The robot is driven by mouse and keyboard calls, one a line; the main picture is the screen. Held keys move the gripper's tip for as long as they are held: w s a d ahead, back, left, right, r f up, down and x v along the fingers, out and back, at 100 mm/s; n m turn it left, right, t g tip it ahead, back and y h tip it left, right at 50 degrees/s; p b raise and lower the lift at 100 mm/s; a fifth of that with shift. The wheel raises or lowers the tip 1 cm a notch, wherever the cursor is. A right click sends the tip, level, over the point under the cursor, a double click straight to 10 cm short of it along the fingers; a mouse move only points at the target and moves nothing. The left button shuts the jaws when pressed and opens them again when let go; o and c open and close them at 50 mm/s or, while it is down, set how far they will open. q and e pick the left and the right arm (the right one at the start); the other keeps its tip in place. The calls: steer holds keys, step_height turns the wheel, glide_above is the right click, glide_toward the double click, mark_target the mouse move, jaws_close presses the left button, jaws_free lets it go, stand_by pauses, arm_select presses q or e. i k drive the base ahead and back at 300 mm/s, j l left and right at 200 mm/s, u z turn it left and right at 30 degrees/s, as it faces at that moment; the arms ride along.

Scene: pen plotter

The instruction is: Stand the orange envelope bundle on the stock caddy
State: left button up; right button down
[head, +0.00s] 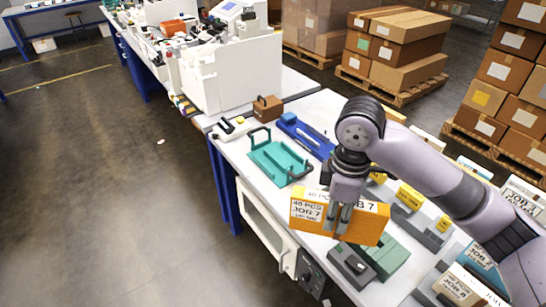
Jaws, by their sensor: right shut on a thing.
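The orange envelope bundle (371,226) is in the head view, upright, with white labels reading "JOB 7". My right gripper (342,226) points down and is shut on the bundle, its fingers across the front face. The bundle is over the front part of the bench; I cannot tell whether its lower edge touches anything. A teal tray with handles (283,161) lies flat on the bench to its upper left, apart from it and empty; it looks like the stock caddy, but I cannot be sure. My left gripper is out of view.
A dark grey device (351,265) and a green block (391,257) sit close below the bundle. Grey holders with yellow labels (410,197) stand to the right. A blue device (306,133) and a brown box (267,108) lie behind the teal tray.

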mark_target(278, 155)
steer(key=i+j+z, duration=0.1)
steer(key=i+j, duration=0.15)
steer(key=i+j+z, duration=0.15)
steer(key=j, duration=0.2)
steer(key=i+j+z, duration=0.1)
steer(key=i+j, duration=0.2)
steer(key=i+j+z, duration=0.1)
steer(key=j, duration=0.3)
steer(key=i+j+z, duration=0.1)
steer(key=i+j, duration=0.15)
steer(key=j, duration=0.15)
steer(key=i+j+z, duration=0.15)
steer(key=j, duration=0.25)
